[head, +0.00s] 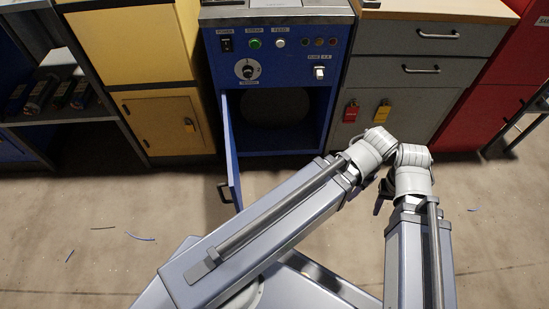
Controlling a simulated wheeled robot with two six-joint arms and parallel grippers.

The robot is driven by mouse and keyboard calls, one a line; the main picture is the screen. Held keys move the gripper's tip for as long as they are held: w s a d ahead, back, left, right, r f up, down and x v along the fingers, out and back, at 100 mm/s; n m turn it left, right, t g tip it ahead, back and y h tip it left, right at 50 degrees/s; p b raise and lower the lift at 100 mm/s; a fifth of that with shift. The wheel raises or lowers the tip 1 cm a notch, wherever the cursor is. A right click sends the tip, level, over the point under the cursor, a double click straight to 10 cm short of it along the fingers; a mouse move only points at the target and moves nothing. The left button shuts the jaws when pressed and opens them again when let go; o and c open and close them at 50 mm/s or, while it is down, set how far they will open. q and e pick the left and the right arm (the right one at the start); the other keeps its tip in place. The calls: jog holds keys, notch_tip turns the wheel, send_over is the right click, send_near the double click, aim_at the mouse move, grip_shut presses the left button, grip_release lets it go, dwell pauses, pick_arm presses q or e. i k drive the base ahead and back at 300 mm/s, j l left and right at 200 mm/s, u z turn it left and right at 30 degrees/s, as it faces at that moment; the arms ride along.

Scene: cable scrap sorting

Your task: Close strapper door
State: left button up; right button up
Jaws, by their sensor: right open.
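The blue strapper machine (212,60) stands at the back centre, with a control panel of knobs and buttons above a dark compartment. Its door (231,150) is hinged on the left side and stands wide open, swung out toward me and seen nearly edge-on. A dark handle (223,192) sits on the door's left face, near its free edge. My right gripper (383,193) shows only as small dark parts beside the grey arm joints, to the right of the door and well apart from it. It is open, and arm links partly hide it.
Yellow cabinets (165,125) stand left of the machine and a grey drawer cabinet (420,85) stands right of it. A red cabinet (505,90) is at far right. Small cable scraps (140,238) lie on the floor at left. The floor left of the door is mostly clear.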

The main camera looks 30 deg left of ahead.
aim_at(228, 165)
jog(key=z, duration=0.4)
jog(key=j+z, duration=0.1)
jog(key=z, duration=0.65)
jog(key=j+z, duration=0.1)
jog(key=z, duration=0.25)
jog(key=k+z, duration=0.15)
jog(key=z, duration=0.15)
jog(key=k+z, duration=0.25)
jog(key=k+u, duration=0.25)
jog(key=k+j+u, duration=0.1)
jog(key=k+u, duration=0.15)
jog(key=k+l+u, duration=0.1)
jog(key=k+u, duration=0.15)
jog(key=u, duration=0.2)
jog(key=k+u, duration=0.25)
jog(key=u, duration=0.15)
jog(key=k+j+u, duration=0.1)
jog(key=u, duration=0.35)
jog(key=k+j+u, duration=0.2)
jog(key=k+u, duration=0.2)
jog(key=i, duration=0.05)
